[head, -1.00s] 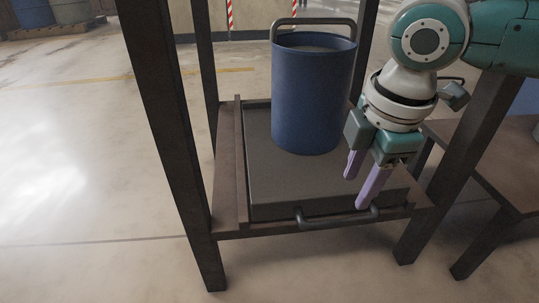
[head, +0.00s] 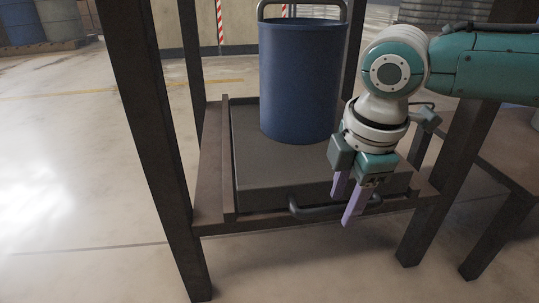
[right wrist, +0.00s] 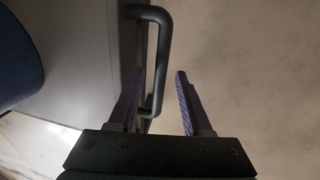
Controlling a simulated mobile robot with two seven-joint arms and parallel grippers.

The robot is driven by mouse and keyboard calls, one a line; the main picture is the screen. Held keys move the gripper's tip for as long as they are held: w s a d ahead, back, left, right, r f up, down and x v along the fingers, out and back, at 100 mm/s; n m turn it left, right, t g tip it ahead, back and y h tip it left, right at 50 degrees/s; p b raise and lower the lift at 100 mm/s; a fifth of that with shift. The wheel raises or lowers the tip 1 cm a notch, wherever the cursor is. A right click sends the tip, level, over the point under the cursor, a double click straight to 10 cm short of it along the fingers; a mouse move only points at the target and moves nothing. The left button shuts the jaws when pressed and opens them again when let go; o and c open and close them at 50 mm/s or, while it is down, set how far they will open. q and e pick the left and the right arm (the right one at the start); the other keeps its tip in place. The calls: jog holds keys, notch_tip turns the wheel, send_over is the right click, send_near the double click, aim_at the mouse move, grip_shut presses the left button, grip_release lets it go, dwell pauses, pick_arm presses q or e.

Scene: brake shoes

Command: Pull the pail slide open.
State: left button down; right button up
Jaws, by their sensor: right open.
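The pail slide is a flat grey tray (head: 255,165) on a low shelf inside a dark frame, with a dark bar handle (head: 310,212) on its front edge. A blue pail (head: 300,80) stands upright on it. My right gripper (head: 341,207) is open, its purple fingers pointing down at the right part of the handle. In the right wrist view the handle (right wrist: 161,62) shows between the two fingers (right wrist: 156,85), closer to the left finger. I cannot tell whether a finger touches it. My left gripper is out of view.
Dark posts stand left (head: 150,150) and right (head: 450,165) of the slide. A low brown table (head: 500,165) stands at the right. The floor (head: 290,270) in front of the slide is clear.

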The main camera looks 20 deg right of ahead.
grip_shut()
dwell(1.3)
